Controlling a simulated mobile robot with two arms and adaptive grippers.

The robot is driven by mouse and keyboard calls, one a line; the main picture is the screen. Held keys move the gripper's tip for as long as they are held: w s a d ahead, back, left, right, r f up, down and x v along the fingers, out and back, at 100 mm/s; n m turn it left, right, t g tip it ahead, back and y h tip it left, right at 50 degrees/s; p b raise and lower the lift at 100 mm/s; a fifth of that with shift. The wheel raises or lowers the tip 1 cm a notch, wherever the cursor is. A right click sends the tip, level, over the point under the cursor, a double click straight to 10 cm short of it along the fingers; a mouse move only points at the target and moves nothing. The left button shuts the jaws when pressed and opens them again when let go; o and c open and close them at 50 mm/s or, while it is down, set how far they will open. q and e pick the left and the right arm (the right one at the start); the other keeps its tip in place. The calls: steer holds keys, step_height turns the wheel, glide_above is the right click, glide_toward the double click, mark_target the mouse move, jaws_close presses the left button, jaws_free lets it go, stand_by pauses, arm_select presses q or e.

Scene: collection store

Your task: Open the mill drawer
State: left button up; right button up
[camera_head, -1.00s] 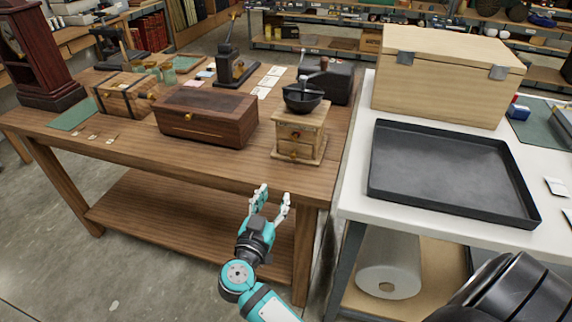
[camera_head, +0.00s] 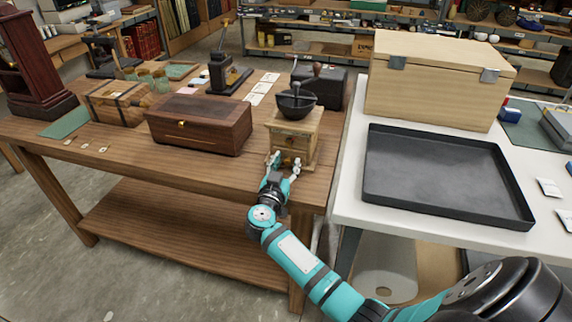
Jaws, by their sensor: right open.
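The coffee mill (camera_head: 308,140) stands upright near the right end of the wooden table. It has a pale wood body, a black bowl (camera_head: 296,104) and a crank on top. Its drawer front (camera_head: 288,142) faces me, and its lower part with the knob is mostly hidden by my fingers. The drawer looks closed. My right gripper (camera_head: 283,163) is open just in front of the drawer, its fingers on either side of the knob area. I cannot tell whether they touch it. My left gripper is not in view.
A dark wooden box (camera_head: 200,124) stands left of the mill, with a smaller chest (camera_head: 119,103) beyond it. A black case (camera_head: 322,88) is behind the mill. On the white table at right are a black tray (camera_head: 440,178) and a large pale box (camera_head: 436,85).

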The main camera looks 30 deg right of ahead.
jaws_close()
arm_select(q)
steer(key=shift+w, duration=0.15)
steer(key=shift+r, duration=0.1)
